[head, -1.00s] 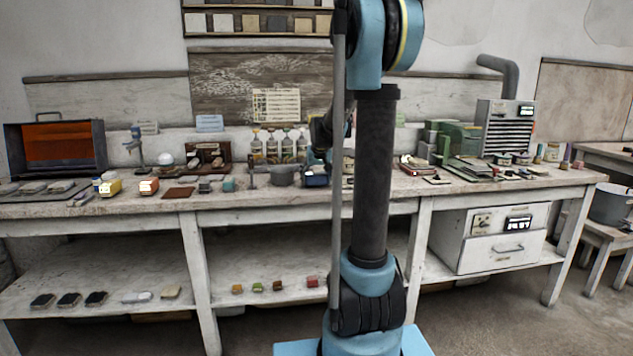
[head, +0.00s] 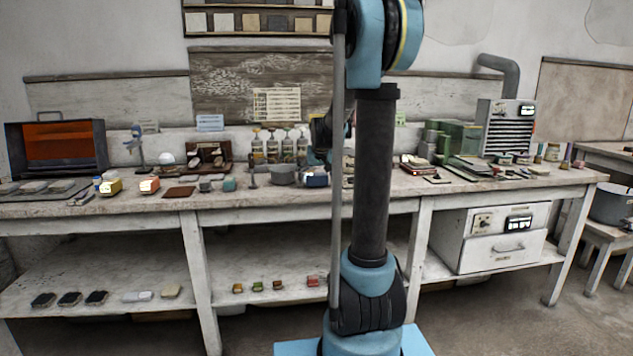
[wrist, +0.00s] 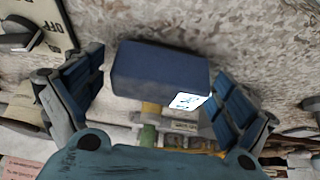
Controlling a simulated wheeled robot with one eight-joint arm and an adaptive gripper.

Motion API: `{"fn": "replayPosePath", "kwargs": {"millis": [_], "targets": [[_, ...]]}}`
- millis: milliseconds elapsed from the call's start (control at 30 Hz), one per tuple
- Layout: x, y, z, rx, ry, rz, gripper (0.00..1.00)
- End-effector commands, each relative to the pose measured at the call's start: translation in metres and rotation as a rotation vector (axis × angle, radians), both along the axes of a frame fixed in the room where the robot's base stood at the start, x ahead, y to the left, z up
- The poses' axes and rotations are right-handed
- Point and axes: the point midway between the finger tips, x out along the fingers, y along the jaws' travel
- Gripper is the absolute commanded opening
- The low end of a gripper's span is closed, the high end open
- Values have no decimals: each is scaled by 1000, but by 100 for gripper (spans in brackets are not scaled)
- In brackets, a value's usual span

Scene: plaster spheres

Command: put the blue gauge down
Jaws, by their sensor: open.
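The blue gauge (head: 314,180) is on the worktop beside the grey pot, partly hidden behind my arm in the head view. In the wrist view the blue gauge (wrist: 158,72) is a dark blue block with a small white lit display at its lower right corner. My gripper (wrist: 160,88) is open, with one blue-padded finger on each side of the gauge. A narrow gap shows between each finger and the block. In the head view my gripper (head: 317,160) is small and dark, and its fingers are hard to make out.
A grey pot (head: 283,174) stands just left of the gauge, with several bottles behind. A dial plate marked OFF (wrist: 35,30) shows at upper left in the wrist view.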

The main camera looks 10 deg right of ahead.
Motion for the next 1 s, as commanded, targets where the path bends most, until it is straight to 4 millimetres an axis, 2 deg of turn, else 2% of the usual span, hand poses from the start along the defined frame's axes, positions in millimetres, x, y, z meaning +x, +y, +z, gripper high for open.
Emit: {"fn": "replayPosePath", "kwargs": {"millis": [167,700,1000], "targets": [[-8,-2,13,0,0,-1,95],[-49,-2,84,0,0,-1,95],[-59,-2,103,0,0,-1,95]]}}
